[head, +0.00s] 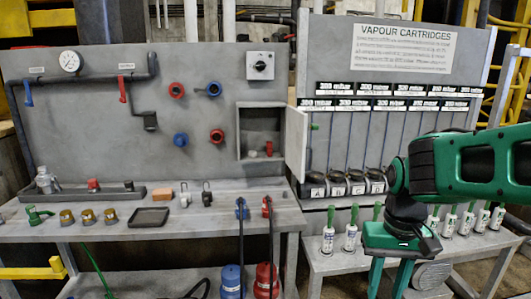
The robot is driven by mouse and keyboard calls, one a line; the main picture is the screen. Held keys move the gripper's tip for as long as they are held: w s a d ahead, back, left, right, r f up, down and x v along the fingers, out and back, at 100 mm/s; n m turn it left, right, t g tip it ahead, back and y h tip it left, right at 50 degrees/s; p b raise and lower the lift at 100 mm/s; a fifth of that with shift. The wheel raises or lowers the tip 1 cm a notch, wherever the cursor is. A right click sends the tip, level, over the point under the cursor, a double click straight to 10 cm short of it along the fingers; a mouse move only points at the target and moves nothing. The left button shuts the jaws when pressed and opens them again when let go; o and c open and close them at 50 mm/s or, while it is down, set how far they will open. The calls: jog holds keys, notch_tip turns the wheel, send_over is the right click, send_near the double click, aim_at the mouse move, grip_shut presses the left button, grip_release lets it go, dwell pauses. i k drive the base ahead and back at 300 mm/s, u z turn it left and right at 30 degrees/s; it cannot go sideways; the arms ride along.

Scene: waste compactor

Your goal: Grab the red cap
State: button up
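Several small red parts show, and I cannot tell for sure which is the red cap. One round red piece (176,90) is at the upper middle of the grey panel, and another red piece (216,135) is lower right of it. A small red item (268,148) sits inside the open wall box. A red-topped item (93,185) stands in the long dark tray (120,193). My gripper (388,284) points down at the lower right, in front of the right-hand bench and far from these red parts. Its two green fingers are apart, with nothing seen between them.
The wall box door (296,140) stands open to the right. Blue fittings (214,89) share the panel. Brass pieces (88,217), a black dish (149,217) and an orange block (162,194) lie on the left bench. Green-topped bottles (351,232) stand on the right bench near my arm.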

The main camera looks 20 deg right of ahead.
aim_at(269, 144)
jog(key=u, duration=0.1)
jog(key=i, duration=1)
jog(key=z, duration=0.1)
